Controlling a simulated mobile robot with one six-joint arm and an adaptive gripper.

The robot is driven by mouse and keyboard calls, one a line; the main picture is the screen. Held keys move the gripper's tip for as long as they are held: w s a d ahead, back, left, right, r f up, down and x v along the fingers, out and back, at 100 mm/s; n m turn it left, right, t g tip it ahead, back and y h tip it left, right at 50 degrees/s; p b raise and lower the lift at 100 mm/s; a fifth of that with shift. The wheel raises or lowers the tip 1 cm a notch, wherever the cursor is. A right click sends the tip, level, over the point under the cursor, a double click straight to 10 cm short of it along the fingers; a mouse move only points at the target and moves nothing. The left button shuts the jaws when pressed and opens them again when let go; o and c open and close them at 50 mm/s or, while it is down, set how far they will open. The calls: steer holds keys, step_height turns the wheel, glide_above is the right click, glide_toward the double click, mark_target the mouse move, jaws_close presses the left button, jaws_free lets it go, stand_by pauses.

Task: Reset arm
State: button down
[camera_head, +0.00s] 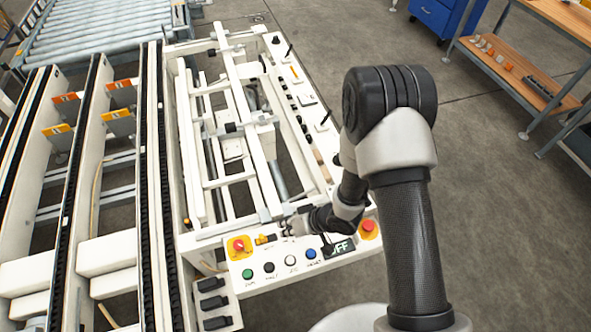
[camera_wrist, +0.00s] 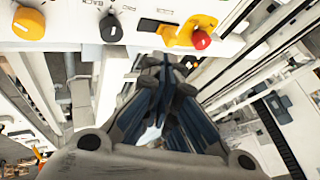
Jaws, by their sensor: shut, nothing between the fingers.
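My arm reaches in from the right of the head view and bends down to the white control panel (camera_head: 280,282). My gripper (camera_head: 287,226) is low over the panel's back edge, near a small yellow switch (camera_head: 264,239). In the wrist view my gripper (camera_wrist: 165,62) is shut and empty, its dark blue fingers together below the panel's edge in the picture. I cannot tell whether the fingers touch anything.
A white machine frame (camera_head: 215,184) lies behind. A workbench (camera_head: 560,22) stands far right; the floor between is clear.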

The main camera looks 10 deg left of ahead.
steer(key=w+d+r+m+t+h+b, duration=0.15)
steer(key=w+d+r+t+h, duration=0.25)
steer(key=w+d+r, duration=0.6)
steer(key=d+r+m+t+h+b, duration=0.1)
steer(key=d+r+m+h+b, duration=0.15)
steer(key=d+r, duration=0.7)
steer(key=s+d+r+m+h+b, duration=0.1)
steer(key=s+d+r+m+h, duration=0.1)
steer(key=s+d+r, duration=0.65)
steer(key=s+a+r, duration=0.1)
steer(key=s+r, duration=0.1)
steer(key=s, duration=0.4)
steer(key=s+a+r+m+g+y+b, duration=0.1)
steer(key=s+r, duration=0.2)
steer(key=s, duration=0.4)
steer(key=shift+s+a+m+b, duration=0.15)
steer(key=shift+s+m+b, duration=0.15)
steer(key=shift+a, duration=0.1)
